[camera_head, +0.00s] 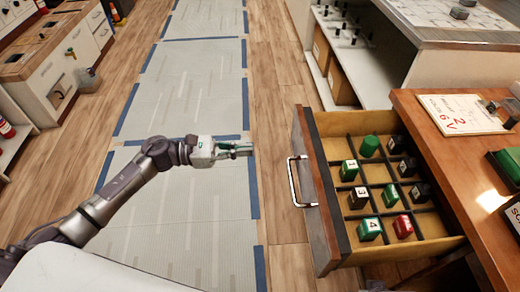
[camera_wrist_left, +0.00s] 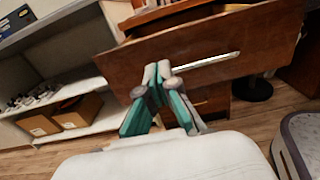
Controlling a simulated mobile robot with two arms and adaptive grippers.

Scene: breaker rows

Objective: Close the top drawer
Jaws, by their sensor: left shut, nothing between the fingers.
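The top drawer (camera_head: 318,205) stands pulled out of the wooden desk (camera_head: 440,155) on the right of the head view. Its front has a silver bar handle (camera_head: 293,182), and dividers inside hold several green, black and red blocks. My left gripper (camera_head: 250,148) is shut and empty, left of the drawer front and apart from it, over the floor. In the left wrist view the gripper's fingertips (camera_wrist_left: 158,72) show in front of the brown drawer front (camera_wrist_left: 120,68) and its handle (camera_wrist_left: 215,60). My right gripper is not in view.
A sign card (camera_head: 462,114) and a green item lie on the desk top. A white shelf unit (camera_head: 385,55) with boxes stands behind. White cabinets (camera_head: 50,75) line the far left. The floor mat (camera_head: 185,90) left of the drawer is clear.

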